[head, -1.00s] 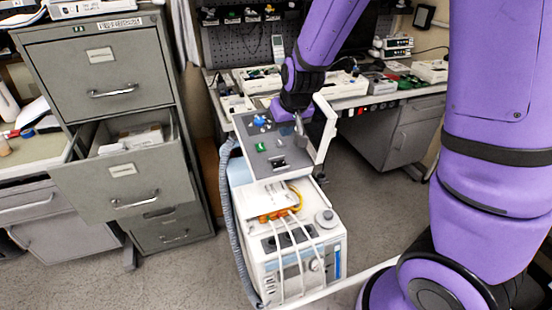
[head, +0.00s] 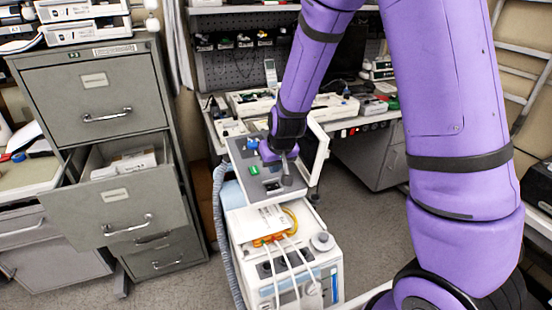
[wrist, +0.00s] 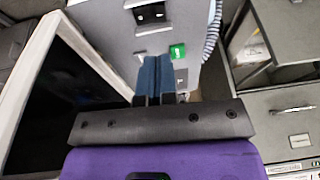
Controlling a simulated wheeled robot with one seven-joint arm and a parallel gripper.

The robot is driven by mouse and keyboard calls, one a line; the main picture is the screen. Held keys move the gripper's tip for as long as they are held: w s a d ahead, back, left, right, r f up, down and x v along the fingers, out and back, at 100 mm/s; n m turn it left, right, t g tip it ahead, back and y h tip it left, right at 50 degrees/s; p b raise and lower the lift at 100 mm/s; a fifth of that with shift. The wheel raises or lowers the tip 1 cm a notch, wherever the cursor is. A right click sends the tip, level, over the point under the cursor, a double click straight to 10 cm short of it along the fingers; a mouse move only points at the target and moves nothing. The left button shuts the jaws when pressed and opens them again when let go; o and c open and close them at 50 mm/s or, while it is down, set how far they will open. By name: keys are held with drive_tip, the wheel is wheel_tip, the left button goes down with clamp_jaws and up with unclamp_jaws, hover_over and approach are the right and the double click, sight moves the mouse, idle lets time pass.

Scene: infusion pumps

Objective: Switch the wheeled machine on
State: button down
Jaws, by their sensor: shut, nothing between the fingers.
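The wheeled machine (head: 285,262) stands in front of me, white, with a tilted grey panel (head: 262,187) on top. A small green switch (head: 254,171) sits on the panel; it also shows in the wrist view (wrist: 177,52), just right of my fingertips. My gripper (head: 287,176) points down at the panel, to the right of the green switch in the head view. In the wrist view its blue fingers (wrist: 153,62) are together and empty. I cannot tell whether the fingertips touch the panel. The switch's position is too small to read.
The machine's white-framed dark screen (wrist: 68,98) stands close beside my gripper. A grey filing cabinet (head: 98,103) with an open drawer (head: 105,215) is at left. A ribbed hose (head: 219,230) runs down the machine's left side. A cluttered bench is behind.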

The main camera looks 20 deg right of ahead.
sight(272, 186)
drive_tip(key=x, duration=0.7)
drive_tip(key=shift+s+f, duration=0.25)
drive_tip(key=shift+a+f, duration=0.1)
drive_tip(key=shift+f, duration=0.1)
drive_tip(key=shift+w+a+f, duration=0.1)
drive_tip(key=shift+a+f, duration=0.05)
drive_tip(key=shift+f, duration=0.2)
drive_tip(key=shift+d+r, duration=0.25)
drive_tip(key=shift+d, duration=0.5)
drive_tip(key=shift+r, duration=0.15)
